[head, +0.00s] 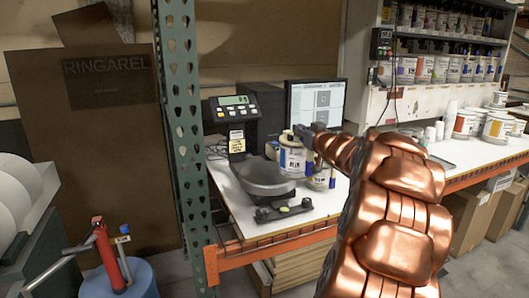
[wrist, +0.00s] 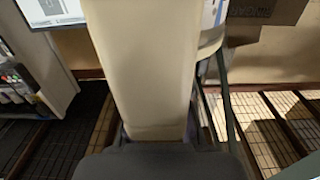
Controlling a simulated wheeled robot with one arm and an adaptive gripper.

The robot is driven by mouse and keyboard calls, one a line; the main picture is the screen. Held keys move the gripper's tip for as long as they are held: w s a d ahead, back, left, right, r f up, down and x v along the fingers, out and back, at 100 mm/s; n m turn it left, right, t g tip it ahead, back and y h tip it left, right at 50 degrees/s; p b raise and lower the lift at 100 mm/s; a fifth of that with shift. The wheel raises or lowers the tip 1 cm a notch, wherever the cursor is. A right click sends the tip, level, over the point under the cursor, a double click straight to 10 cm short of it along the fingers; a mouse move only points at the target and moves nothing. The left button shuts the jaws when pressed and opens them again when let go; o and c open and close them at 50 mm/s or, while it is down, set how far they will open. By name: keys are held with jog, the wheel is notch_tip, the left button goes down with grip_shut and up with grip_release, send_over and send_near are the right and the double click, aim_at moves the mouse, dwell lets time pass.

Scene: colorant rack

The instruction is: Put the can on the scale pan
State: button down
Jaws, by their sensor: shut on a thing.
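A white can with a blue label (head: 292,158) is held upright by my gripper (head: 305,136), whose dark fingers are shut at its upper right side. The grey round scale pan (head: 264,180) is on the bench, just left of and below the can in the head view. The can overlaps the pan's right edge there; I cannot tell whether they touch. The scale's display (head: 233,106) stands behind the pan. In the wrist view, a large cream surface fills the middle, and a white and blue piece of a can (wrist: 211,28) shows at upper right.
Another can (head: 321,180) stands on the bench (head: 228,207) right of the pan, partly hidden. A dark bar with a level bubble (head: 283,209) lies in front. A monitor (head: 316,101) stands behind. A green rack post (head: 181,130) rises at the left.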

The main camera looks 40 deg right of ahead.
jog(key=w+f, duration=0.2)
jog(key=w, duration=0.5)
jog(key=w+f, duration=0.2)
jog(key=w, duration=0.5)
jog(key=shift+w+d+f+p, duration=0.35)
jog(key=shift+w+d+p, duration=0.05)
jog(key=shift+d+p, duration=0.05)
jog(key=c, duration=1.2)
grip_release()
jog(key=shift+f, duration=0.15)
